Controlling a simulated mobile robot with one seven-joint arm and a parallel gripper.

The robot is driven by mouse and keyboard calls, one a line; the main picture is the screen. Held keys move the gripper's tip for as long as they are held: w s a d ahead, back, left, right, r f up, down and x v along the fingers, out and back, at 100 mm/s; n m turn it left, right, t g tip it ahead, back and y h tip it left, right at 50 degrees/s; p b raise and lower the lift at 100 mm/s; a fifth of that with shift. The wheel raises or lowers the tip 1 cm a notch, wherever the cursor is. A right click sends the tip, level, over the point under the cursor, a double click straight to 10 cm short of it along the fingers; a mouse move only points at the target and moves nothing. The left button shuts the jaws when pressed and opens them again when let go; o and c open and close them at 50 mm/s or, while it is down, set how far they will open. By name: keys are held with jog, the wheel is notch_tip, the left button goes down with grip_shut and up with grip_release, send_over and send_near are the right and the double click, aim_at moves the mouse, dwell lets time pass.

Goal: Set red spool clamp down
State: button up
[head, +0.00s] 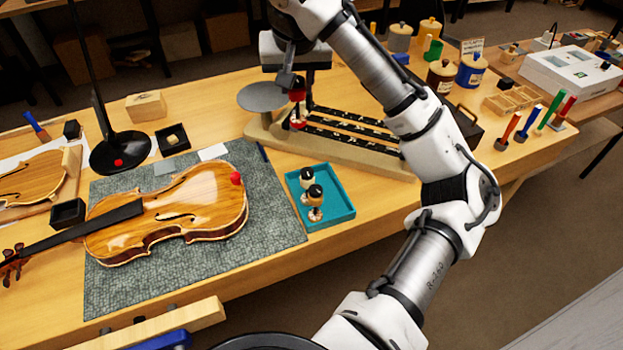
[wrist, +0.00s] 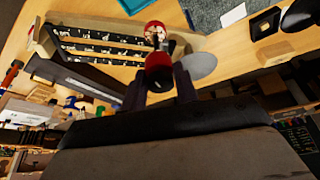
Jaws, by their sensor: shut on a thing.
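The red spool clamp (head: 298,95) is held upright in my gripper (head: 297,84), its lower end hanging over the left end of a wooden rack (head: 262,132) with dark slotted strips. I cannot tell whether its lower end touches the rack. In the wrist view the clamp's red top (wrist: 158,68) sits between the two dark fingers of my gripper (wrist: 160,88). Its lower end shows beyond, against the rack (wrist: 45,42).
A teal tray (head: 345,217) with two black-topped spool clamps (head: 315,192) stands in front of the rack. A violin (head: 195,200) lies on a grey mat (head: 270,225) to the left. A grey round plate (head: 262,96) stands left of the clamp. Jars (head: 472,70) stand behind right.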

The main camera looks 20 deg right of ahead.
aim_at(297, 121)
notch_tip(297, 121, down, 19)
dwell(0.4)
jog(key=shift+f, duration=0.2)
jog(key=o, duration=1)
jog(key=v, duration=1.2)
jog(key=shift+r, duration=0.15)
